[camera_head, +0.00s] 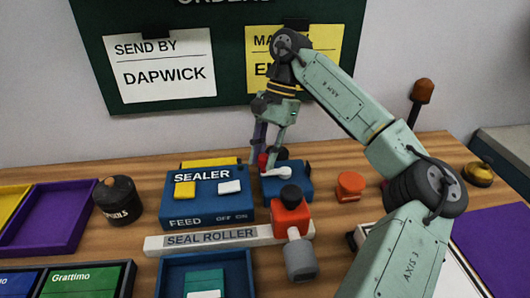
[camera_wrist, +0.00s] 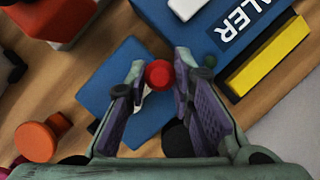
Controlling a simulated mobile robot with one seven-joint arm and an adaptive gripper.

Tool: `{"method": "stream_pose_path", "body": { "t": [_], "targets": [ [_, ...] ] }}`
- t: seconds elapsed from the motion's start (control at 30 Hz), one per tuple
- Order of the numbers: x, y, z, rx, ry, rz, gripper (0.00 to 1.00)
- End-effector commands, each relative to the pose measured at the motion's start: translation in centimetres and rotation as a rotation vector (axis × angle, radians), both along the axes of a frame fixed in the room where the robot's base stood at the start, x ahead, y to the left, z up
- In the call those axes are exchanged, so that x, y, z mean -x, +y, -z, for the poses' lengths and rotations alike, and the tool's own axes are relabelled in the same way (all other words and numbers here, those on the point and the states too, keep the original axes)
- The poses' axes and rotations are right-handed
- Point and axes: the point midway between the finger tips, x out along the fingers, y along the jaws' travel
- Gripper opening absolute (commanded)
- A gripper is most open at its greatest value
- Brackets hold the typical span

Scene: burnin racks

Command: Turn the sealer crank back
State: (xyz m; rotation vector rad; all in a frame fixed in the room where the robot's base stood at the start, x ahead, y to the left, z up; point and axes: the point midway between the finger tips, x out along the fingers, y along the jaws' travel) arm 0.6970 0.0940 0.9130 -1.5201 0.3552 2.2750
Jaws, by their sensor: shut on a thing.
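The blue sealer (camera_head: 235,208) stands on the wooden table with its label facing me. A smaller blue block beside it carries the crank, a white arm (camera_head: 280,174) with a red knob (camera_head: 263,160). My gripper (camera_head: 267,158) reaches down from above with its fingers on either side of the red knob and is shut on it. In the wrist view the red knob (camera_wrist: 159,74) sits between my fingertips (camera_wrist: 160,66). The fingers hide most of the white crank arm there.
A white seal roller bar (camera_head: 185,242) and a blue tray (camera_head: 172,287) lie in front of the sealer. A red part with a black knob (camera_head: 291,216) stands close to the crank. An orange knob (camera_head: 350,184) is to the right, a dark canister (camera_head: 118,201) to the left.

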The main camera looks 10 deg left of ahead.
Motion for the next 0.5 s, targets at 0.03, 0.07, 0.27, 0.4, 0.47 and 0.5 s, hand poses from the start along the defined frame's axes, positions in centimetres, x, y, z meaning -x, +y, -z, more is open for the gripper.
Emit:
{"method": "stream_pose_path", "body": {
  "t": [0.03, 0.07, 0.27, 0.4, 0.47, 0.5],
  "targets": [
    [0.06, 0.01, 0.0, 0.001, 0.0, -0.006, 0.0],
    [0.06, 0.0, 0.01, 0.0, 0.0, -0.007, 0.0],
    [0.09, -0.01, 0.02, 0.001, 0.001, -0.007, 0.0],
    [0.1, -0.02, 0.03, 0.002, 0.002, -0.007, 0.24],
    [0.09, -0.02, 0.02, 0.002, 0.002, -0.007, 0.28],
    [0.09, -0.02, 0.03, 0.001, 0.002, -0.006, 0.3]
  ]
}}
